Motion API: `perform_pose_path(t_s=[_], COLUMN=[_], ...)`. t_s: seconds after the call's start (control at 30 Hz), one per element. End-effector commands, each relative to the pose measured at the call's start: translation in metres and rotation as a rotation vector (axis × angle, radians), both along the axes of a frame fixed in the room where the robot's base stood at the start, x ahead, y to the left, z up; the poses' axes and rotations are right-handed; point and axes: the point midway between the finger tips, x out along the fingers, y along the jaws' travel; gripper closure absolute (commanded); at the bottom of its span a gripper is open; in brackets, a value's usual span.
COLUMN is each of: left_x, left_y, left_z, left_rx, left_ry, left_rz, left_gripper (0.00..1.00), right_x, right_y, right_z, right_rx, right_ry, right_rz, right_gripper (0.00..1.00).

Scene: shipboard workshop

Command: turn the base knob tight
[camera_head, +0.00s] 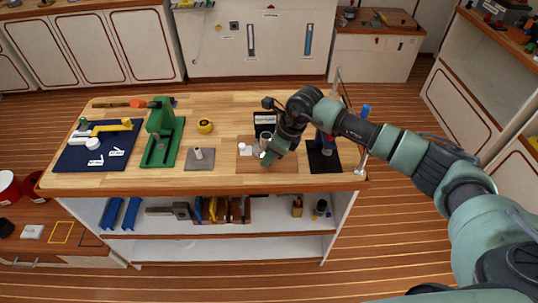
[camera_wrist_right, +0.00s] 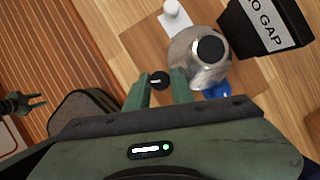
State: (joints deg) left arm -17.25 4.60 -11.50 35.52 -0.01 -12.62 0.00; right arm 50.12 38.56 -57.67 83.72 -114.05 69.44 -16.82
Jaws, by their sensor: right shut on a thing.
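In the right wrist view, a small black knob (camera_wrist_right: 160,80) with a light mark sits between the fingertips of my right gripper (camera_wrist_right: 161,84), which is shut on it. Beside it is a rounded silver metal body (camera_wrist_right: 195,62) with a black round top (camera_wrist_right: 210,48). In the head view my right gripper (camera_head: 268,158) is low over the brown board (camera_head: 288,162) and hides the knob. The silver body (camera_head: 265,138) shows partly beside the gripper. My left gripper (camera_wrist_right: 32,103) shows small at the left of the right wrist view, its fingers apart and empty.
A white piece (camera_wrist_right: 174,16) and a blue part (camera_wrist_right: 217,90) are near. On the bench, a grey plate (camera_head: 200,164), a yellow tape measure (camera_head: 205,126) and a green press (camera_head: 161,140) stand to the left.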

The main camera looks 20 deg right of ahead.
Motion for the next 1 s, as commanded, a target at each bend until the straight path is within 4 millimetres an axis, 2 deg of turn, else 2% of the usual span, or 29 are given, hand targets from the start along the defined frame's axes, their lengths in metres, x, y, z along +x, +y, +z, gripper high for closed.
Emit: perform_pose_path(t_s=[0.4, 0.77, 0.8, 0.83, 0.87, 1.0], left_x=[0.001, 0.001, 0.001, 0.001, 0.001, 0.001], left_y=[0.0, 0.0, 0.0, 0.001, 0.001, 0.001], left_z=[-0.012, -0.012, -0.012, -0.012, -0.012, -0.012], left_rx=[0.001, 0.001, 0.001, 0.001, 0.001, 0.0], left_ry=[-0.001, -0.001, -0.001, -0.001, -0.001, -0.002], left_rz=[0.0, 0.001, 0.001, 0.001, 0.001, 0.001], left_gripper=[0.64, 0.64, 0.64, 0.64, 0.64, 0.64], right_x=[-0.001, -0.001, -0.001, -0.001, -0.001, -0.001], right_y=[0.001, 0.001, 0.001, 0.001, 0.001, 0.001], right_z=[0.0, 0.001, 0.001, 0.001, 0.001, 0.001], right_rx=[0.0, 0.001, 0.001, 0.0, 0.001, 0.001], right_ry=[-0.002, -0.002, -0.002, -0.002, -0.002, -0.002], right_rz=[-0.306, -0.329, -0.329, -0.329, -0.328, -0.327], right_gripper=[1.0, 1.0, 0.69, 0.6, 0.55, 0.55])
